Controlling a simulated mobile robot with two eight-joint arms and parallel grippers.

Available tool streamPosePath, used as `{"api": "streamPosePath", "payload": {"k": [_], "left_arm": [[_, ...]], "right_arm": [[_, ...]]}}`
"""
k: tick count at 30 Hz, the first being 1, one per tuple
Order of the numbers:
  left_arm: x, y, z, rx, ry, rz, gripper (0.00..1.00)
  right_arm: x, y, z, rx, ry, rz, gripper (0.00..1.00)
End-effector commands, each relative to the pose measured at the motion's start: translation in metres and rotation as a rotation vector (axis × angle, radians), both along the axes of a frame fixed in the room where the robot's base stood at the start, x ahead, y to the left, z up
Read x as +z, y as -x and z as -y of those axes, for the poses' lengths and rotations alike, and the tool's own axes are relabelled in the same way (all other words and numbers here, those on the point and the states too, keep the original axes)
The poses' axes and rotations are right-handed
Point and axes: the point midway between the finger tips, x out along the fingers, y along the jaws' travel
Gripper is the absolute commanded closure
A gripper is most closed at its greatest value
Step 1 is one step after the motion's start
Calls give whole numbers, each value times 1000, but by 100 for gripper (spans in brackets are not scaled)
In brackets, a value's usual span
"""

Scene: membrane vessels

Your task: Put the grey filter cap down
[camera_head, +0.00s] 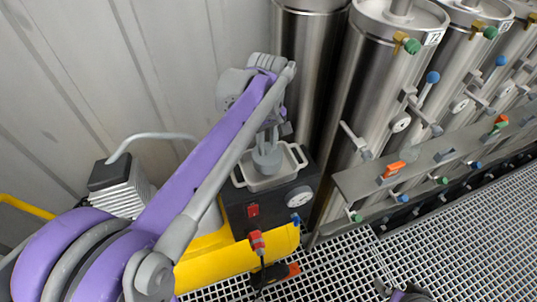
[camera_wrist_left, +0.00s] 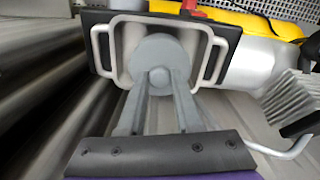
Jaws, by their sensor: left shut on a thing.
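The grey filter cap (camera_head: 266,161) is a round disc with a knob in its middle. My left gripper (camera_head: 268,139) is shut on the knob and holds the cap over the pale tray (camera_head: 288,178). In the left wrist view both fingers (camera_wrist_left: 159,82) close on the knob of the cap (camera_wrist_left: 155,48), which lies within the outline of the tray (camera_wrist_left: 208,62). I cannot tell whether the cap touches the tray floor. A small grey and purple part of my right arm (camera_head: 404,293) shows at the bottom edge; its jaws are not clear.
The tray sits on a black box (camera_head: 238,215) with a red switch and a gauge, on a yellow base (camera_head: 205,262). A silver motor (camera_head: 122,190) stands left. Tall steel vessels (camera_head: 375,75) and a valve rail (camera_head: 350,185) stand right.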

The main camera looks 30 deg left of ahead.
Motion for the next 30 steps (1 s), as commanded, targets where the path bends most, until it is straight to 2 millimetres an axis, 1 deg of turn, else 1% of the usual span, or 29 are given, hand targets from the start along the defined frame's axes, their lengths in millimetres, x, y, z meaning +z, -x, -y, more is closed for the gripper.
{"api": "streamPosePath", "payload": {"k": [6,9,17,21,22,26,30], "left_arm": [[-29,0,0,0,0,0,100],[-38,0,0,0,0,0,100],[-39,0,0,0,0,0,100],[-43,0,0,0,0,0,100],[-42,0,0,0,0,0,62],[-42,0,0,0,0,0,38],[-42,0,0,0,0,0,37]], "right_arm": [[-3,1,0,0,0,-1,4],[-3,1,0,0,0,-1,4],[-3,1,0,0,0,-1,4],[-6,1,0,0,0,-3,4],[-5,1,0,0,0,-2,4],[-5,1,0,0,0,-2,4],[-5,1,0,0,0,-2,4]]}}
